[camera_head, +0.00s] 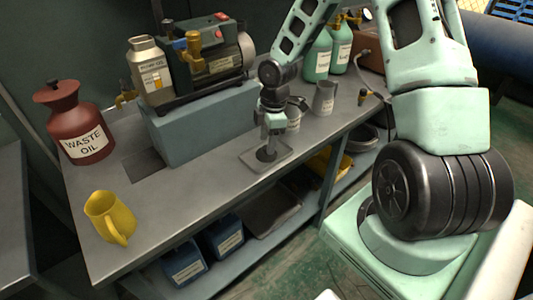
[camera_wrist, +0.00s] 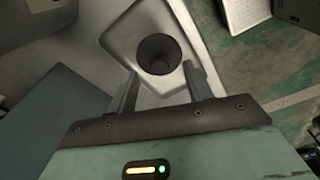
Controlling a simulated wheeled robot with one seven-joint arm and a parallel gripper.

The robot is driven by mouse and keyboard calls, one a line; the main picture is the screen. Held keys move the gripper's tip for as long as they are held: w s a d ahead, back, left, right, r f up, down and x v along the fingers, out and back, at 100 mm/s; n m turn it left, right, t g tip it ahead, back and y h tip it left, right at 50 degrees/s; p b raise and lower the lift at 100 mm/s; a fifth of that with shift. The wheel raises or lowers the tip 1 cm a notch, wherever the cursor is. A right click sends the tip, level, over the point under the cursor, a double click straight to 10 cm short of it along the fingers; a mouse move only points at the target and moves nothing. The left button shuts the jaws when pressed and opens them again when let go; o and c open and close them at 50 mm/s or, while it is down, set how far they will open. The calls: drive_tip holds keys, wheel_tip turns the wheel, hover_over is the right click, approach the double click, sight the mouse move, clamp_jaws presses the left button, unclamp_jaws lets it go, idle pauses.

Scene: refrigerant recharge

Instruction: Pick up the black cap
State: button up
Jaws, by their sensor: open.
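The black cap (camera_wrist: 158,48) is a dark round piece standing in a shallow grey tray (camera_wrist: 112,38). In the head view the cap (camera_head: 266,155) shows as a dark shape in the tray (camera_head: 283,160) on the workbench, just under my gripper (camera_head: 271,143). In the wrist view my gripper (camera_wrist: 160,72) is open, with one finger on each side of the cap's near edge. The fingers are empty. I cannot tell how far above the cap the fingertips are.
A blue-grey block (camera_head: 195,130) with a pump (camera_head: 215,60) on it stands left of my gripper. Grey metal cups (camera_head: 324,98) stand close behind it. A yellow jug (camera_head: 108,215) and a red waste oil can (camera_head: 77,120) are at left. The bench between is clear.

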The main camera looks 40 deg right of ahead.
drive_tip(key=shift+a+f, duration=0.1)
drive_tip(key=shift+f, duration=0.8)
drive_tip(key=shift+c, duration=0.2)
drive_tip(key=c, duration=1)
